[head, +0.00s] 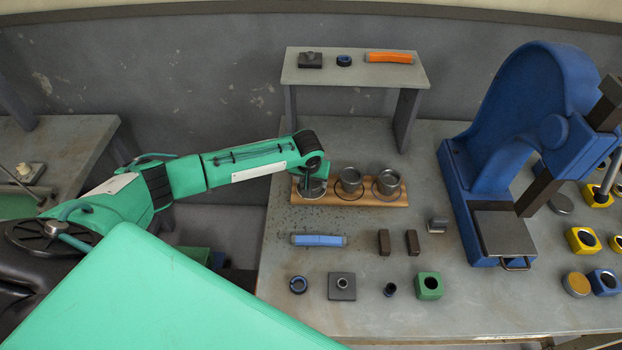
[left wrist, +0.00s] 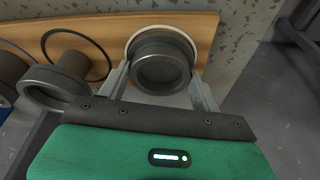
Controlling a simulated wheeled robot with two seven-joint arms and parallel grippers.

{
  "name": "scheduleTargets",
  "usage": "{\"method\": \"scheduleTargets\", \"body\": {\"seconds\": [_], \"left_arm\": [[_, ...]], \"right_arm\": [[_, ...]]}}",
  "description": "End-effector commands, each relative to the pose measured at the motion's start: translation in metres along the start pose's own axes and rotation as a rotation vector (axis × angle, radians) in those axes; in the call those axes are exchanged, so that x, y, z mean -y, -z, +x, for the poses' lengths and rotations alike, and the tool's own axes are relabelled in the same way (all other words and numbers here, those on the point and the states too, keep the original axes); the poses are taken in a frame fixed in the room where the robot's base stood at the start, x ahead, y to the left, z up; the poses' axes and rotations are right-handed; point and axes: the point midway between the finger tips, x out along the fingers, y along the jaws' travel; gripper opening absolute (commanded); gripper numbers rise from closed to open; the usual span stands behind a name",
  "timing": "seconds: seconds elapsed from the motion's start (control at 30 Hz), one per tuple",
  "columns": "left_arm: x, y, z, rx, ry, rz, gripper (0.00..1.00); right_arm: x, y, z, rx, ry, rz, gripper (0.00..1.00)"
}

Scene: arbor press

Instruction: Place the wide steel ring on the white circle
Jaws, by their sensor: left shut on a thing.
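The wooden board (head: 345,200) lies on the table with dark and pale circles marked on it. My left gripper (head: 313,184) is over its left end, shut on a steel ring (head: 315,188). In the left wrist view the two fingers (left wrist: 160,88) grip this ring (left wrist: 160,68) from both sides. Part of the white circle (left wrist: 165,28) shows as an arc past the ring; the ring covers the rest. I cannot tell whether the ring touches the board. Two other steel pieces, in the middle (head: 350,176) and at the right (head: 389,180), stand at the board. My right gripper is out of view.
A raised shelf (head: 350,75) stands behind the board. The blue press (head: 540,140) is to the right. In front are a blue bar (head: 318,240), brown blocks (head: 384,243), a green block (head: 430,286) and other small parts. The front table strip is clear.

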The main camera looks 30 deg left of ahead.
Motion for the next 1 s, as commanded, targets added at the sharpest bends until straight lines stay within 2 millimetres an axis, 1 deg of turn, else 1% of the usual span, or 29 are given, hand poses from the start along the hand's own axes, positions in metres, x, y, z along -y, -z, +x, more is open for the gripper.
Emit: {"method": "scheduleTargets", "body": {"seconds": [0.1,0.13,0.2,0.23,0.5,0.67,0.77,1.0], "left_arm": [[0.0,0.0,0.003,-0.001,-0.001,-0.001,0.29],[0.0,-0.001,0.003,0.0,0.0,-0.001,0.71],[0.0,-0.001,0.003,0.0,0.0,0.0,0.85],[0.0,-0.001,0.003,0.0,0.0,0.0,0.87],[0.0,0.0,0.001,0.0,0.0,0.0,0.87],[-0.001,0.001,-0.009,-0.001,-0.002,0.0,0.87],[0.0,0.001,-0.024,-0.002,-0.003,0.001,0.87],[0.0,0.001,-0.075,-0.003,-0.003,0.001,0.87]], "right_arm": [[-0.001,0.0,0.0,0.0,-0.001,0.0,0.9],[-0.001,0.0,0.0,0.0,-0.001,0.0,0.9],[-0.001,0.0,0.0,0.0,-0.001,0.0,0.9],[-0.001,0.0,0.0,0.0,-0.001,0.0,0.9],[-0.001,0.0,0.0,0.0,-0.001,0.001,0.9],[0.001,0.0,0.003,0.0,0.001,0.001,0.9],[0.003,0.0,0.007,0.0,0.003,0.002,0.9],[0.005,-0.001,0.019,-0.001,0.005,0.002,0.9]]}}
